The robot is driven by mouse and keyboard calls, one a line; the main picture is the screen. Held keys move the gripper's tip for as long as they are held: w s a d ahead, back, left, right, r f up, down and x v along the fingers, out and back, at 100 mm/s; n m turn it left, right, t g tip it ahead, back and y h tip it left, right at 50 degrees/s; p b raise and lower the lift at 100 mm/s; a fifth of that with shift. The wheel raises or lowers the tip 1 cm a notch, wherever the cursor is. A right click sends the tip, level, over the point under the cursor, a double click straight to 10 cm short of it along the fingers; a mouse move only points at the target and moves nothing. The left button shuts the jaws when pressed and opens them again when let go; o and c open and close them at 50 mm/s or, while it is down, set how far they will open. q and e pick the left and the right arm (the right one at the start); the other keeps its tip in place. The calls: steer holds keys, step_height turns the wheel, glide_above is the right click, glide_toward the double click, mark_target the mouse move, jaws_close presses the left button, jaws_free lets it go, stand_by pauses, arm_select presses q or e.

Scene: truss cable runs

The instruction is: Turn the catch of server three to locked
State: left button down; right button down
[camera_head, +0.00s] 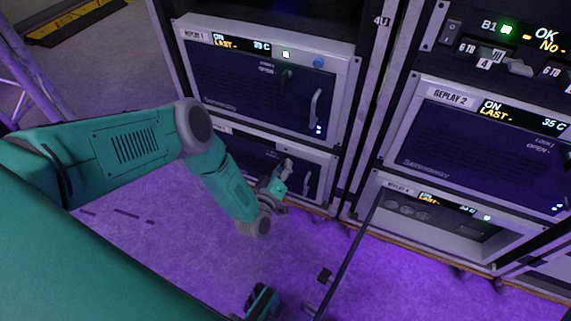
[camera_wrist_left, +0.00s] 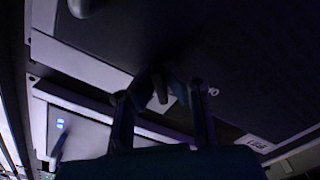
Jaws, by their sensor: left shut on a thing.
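Server three is the lower left unit (camera_head: 250,150) in the left rack, below the one labelled REPLAY 1. Its own label is mostly hidden behind my left arm. My left gripper (camera_head: 282,183) is at its front, shut on the catch. The left wrist view shows the catch (camera_wrist_left: 158,86) as a small dark knob between the fingers (camera_wrist_left: 160,100). Its lock and open marks are not readable, so I cannot tell which way it points. A dark and teal part at the bottom of the head view seems to be my right gripper (camera_head: 262,301); its fingers are unclear.
The REPLAY 1 server (camera_head: 255,85) is directly above, with its own catch and pull handle (camera_head: 315,108). Server three's handle (camera_head: 307,183) is just right of my gripper. REPLAY 2 (camera_head: 480,150) and REPLAY 4 (camera_head: 440,220) are in the right rack. A thin dark rod (camera_head: 350,250) crosses the floor view.

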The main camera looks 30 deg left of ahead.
arm_select(q)
steer(key=m, duration=0.4)
steer(key=shift+s+f+m+p, duration=0.15)
steer(key=shift+f+m+p, duration=0.05)
steer(key=shift+m+p, duration=0.1)
steer(key=shift+m, duration=2)
steer(key=c, duration=1.8)
jaws_free()
steer(key=shift+o, duration=0.6)
steer(key=s, duration=1.2)
steer(key=shift+d, duration=0.3)
steer(key=shift+w, duration=0.1)
